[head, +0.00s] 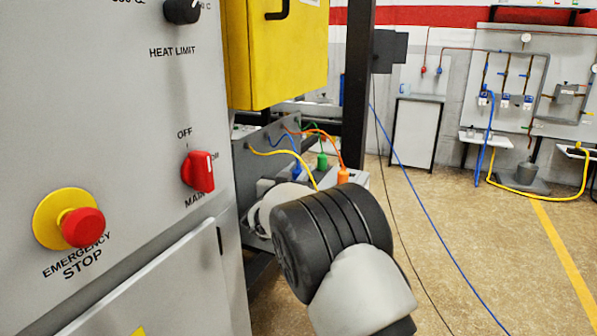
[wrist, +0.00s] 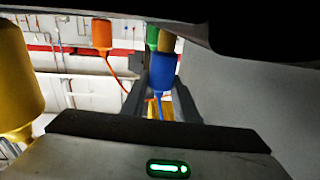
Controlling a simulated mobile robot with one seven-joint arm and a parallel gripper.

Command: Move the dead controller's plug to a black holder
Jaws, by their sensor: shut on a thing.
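In the head view a blue plug (head: 297,169), a green plug (head: 322,160) and an orange plug (head: 343,175) stand beside the furnace with cables rising from them. A yellow cable (head: 285,152) runs down behind my arm, which hides its end. My gripper's housing (wrist: 160,130) fills the bottom of the wrist view, with a green lamp.
The furnace front (head: 120,130) fills the left, with an emergency stop (head: 80,226) and a red main switch (head: 199,171). A yellow cabinet (head: 280,55) and a dark post (head: 357,75) stand above and behind the plugs. The floor to the right is open, crossed by thin cables.

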